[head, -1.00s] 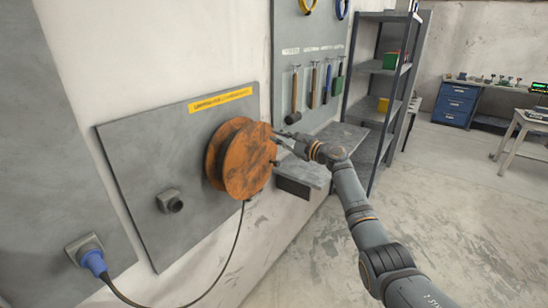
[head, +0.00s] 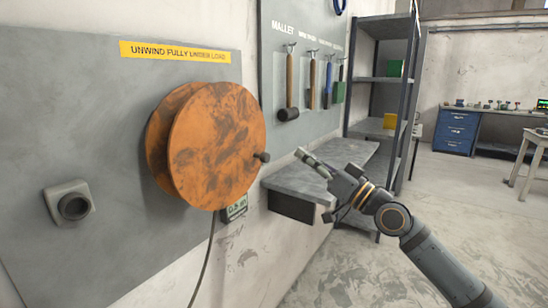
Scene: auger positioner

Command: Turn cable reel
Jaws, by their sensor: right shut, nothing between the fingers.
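The orange cable reel (head: 215,145) is mounted on a grey wall panel (head: 90,110), with a dark crank knob (head: 262,157) at the right edge of its face. A dark cable (head: 205,260) hangs from below it. A small display (head: 235,208) reading about "0.5 m" shows partly behind the reel's lower right. My right gripper (head: 301,153) is shut and empty, to the right of the knob and apart from it, in front of the shelf. My left gripper is not in view.
A grey wall shelf (head: 325,175) lies behind my right gripper. A round socket (head: 72,206) sticks out at the panel's lower left. Tools hang on a board with a mallet (head: 289,90). A shelving rack (head: 385,80) stands behind; open floor lies to the right.

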